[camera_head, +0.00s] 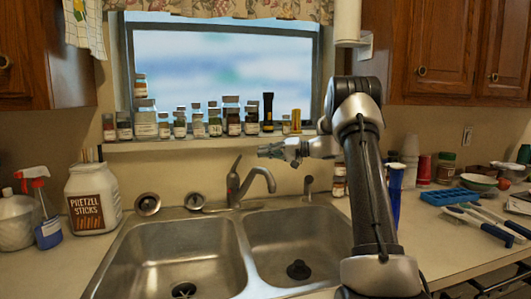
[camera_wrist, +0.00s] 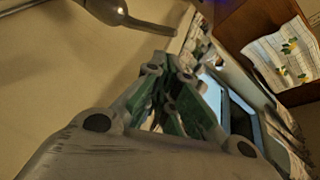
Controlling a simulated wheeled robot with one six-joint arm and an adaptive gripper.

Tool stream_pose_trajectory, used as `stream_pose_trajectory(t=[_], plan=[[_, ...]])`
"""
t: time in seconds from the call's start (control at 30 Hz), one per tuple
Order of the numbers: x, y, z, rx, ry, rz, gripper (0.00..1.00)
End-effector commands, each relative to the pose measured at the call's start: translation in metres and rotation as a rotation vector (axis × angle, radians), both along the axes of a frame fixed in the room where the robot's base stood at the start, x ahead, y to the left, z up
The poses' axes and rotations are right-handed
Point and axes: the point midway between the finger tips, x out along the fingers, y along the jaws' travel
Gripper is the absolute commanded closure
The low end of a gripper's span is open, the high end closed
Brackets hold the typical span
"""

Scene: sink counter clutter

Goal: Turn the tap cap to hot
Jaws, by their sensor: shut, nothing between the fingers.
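The metal tap (camera_head: 262,178) stands behind the double sink, with its spout curving to the right. Its cap (camera_head: 233,181) has a thin lever (camera_head: 236,163) pointing up and a small red mark on the side. In the wrist view the cap (camera_wrist: 95,8) is at the top left, partly cut off by the frame edge, with its lever (camera_wrist: 152,27) reaching right. My gripper (camera_head: 264,151) is up and to the right of the cap, above the spout, with fingers pointing left. The fingers (camera_wrist: 168,66) are closed together, empty, and apart from the tap.
Several jars and bottles (camera_head: 197,124) line the window sill (camera_head: 180,144) just behind my gripper. A soap dispenser (camera_head: 308,187) stands right of the tap. Two round strainers (camera_head: 148,204) lean at the left. The sink basins (camera_head: 175,255) are open below.

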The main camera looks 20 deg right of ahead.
Motion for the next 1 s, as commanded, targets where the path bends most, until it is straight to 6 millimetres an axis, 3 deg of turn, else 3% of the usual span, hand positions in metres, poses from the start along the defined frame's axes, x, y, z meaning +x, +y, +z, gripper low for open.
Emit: stream_pose_trajectory(t=[0.2,0.4,0.83,1.0], plan=[[0.022,0.033,-0.004,0.0,0.001,0.002,1.0],[0.033,0.048,-0.005,0.0,0.0,0.0,1.0],[0.035,0.051,-0.005,0.0,0.0,-0.01,1.0],[0.034,0.052,-0.004,0.0,0.002,-0.117,1.0]])
